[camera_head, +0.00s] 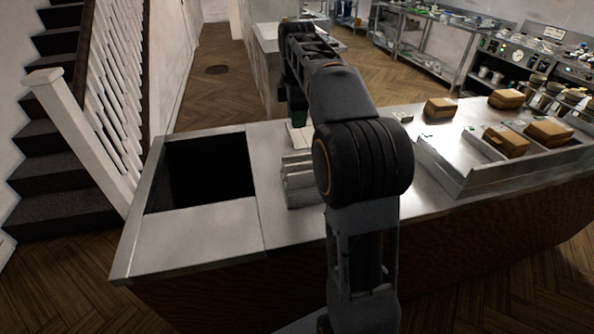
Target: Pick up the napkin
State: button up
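I cannot make out a napkin for certain. A small pale flat item (299,139) lies on the steel counter, partly hidden behind my arm. A grey metal holder or rack (299,184) stands in front of it, and my arm covers its right side. My arm rises through the middle of the view and bends down at its far end over the counter. The gripper's fingers cannot be made out there, so I cannot tell whether they are open or hold anything.
The steel counter (207,238) has a dark square opening (205,172) at left. At right, a raised steel tray (462,176) bears brown boxes (507,140). Another brown box (440,108) stands behind. Stairs (52,150) with a white railing rise at left.

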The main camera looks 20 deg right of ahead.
send_over(298, 156)
jog(key=f, duration=0.7)
jog(key=shift+w+a+f+b, duration=0.1)
jog(key=shift+w+f+b, duration=0.15)
jog(key=shift+b, duration=0.15)
jog(key=shift+s+f, duration=0.1)
jog(key=shift+f, duration=2.7)
jog(key=shift+c, duration=0.4)
grip_shut()
